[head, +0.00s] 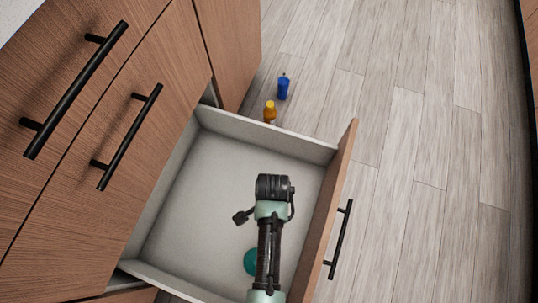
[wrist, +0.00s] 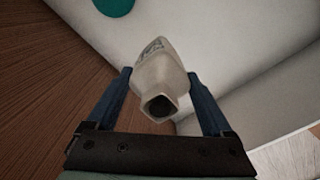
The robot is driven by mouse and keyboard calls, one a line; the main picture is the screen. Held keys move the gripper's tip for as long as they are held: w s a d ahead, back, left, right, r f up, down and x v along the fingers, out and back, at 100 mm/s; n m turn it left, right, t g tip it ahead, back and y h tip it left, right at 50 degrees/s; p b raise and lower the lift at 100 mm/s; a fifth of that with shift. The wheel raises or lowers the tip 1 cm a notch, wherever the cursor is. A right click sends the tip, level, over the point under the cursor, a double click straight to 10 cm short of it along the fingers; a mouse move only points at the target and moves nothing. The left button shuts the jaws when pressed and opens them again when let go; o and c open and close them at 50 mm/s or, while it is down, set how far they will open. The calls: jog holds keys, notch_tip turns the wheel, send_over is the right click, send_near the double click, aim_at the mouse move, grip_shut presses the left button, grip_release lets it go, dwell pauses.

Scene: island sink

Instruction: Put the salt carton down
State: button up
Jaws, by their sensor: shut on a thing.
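The salt carton (wrist: 155,66) shows in the wrist view as a pale, off-white container with a dark round end towards the camera. My gripper (wrist: 158,74) is shut on it, with one blue finger on each side. In the wrist view the drawer's pale inside lies beyond the carton. In the head view my arm reaches over the open drawer (head: 205,185), and my wrist hides the carton and the fingers. I cannot tell whether the carton touches the drawer floor.
A teal round thing (head: 250,262) lies in the drawer, partly behind my arm; it also shows in the wrist view (wrist: 114,5). The drawer's left and upper floor is clear. A blue bottle (head: 283,88) and an orange-brown bottle (head: 270,111) stand outside, beyond the drawer's far wall.

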notch_tip(320, 180, down, 7)
jog(key=b, duration=0.3)
jog(key=shift+b, duration=0.4)
jog(key=shift+r, duration=0.1)
